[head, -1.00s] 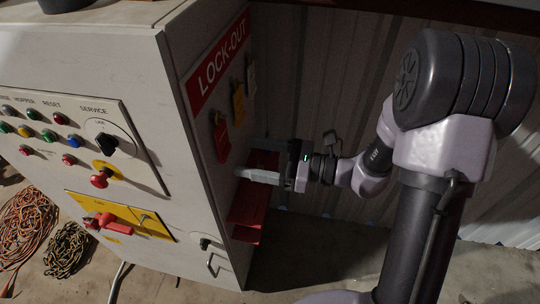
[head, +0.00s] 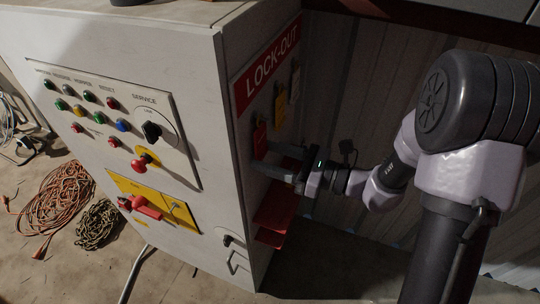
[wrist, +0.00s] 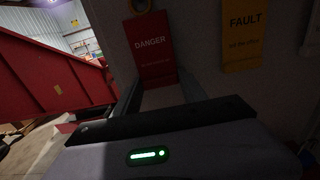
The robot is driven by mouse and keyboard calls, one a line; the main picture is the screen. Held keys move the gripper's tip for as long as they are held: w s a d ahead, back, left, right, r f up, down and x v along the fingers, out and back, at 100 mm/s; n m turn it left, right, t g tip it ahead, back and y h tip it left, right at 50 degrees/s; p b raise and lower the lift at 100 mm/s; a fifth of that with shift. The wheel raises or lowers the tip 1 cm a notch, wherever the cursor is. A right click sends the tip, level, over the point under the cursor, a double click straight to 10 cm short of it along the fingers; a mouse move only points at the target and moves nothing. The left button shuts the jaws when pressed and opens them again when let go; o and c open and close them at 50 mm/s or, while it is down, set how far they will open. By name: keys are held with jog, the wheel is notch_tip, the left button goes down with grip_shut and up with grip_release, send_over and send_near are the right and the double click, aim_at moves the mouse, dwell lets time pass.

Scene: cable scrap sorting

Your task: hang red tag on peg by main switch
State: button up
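The red DANGER tag (head: 259,138) hangs on the side of the cabinet under the LOCK-OUT sign. It also shows upright in the wrist view (wrist: 150,48), its lower end close to my fingers. My gripper (head: 262,157) is open, with its two fingers apart and reaching toward the tag's lower part; the wrist view shows one finger on each side (wrist: 158,92). I cannot tell whether they touch the tag. The main switch (head: 145,207) is a red handle on a yellow plate on the cabinet front. A small peg (head: 180,207) seems to stand out at the plate's right.
A yellow FAULT tag (wrist: 243,35) hangs right of the red one, with a pale tag (head: 294,84) beyond. A red shelf (head: 277,208) juts out below my gripper. Coiled orange cable (head: 62,200) lies on the floor at left. A corrugated wall stands behind my arm.

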jog(key=shift+r, duration=0.1)
jog(key=shift+r+p, duration=0.5)
jog(key=v, duration=0.6)
jog(key=shift+r, duration=0.2)
dwell(0.4)
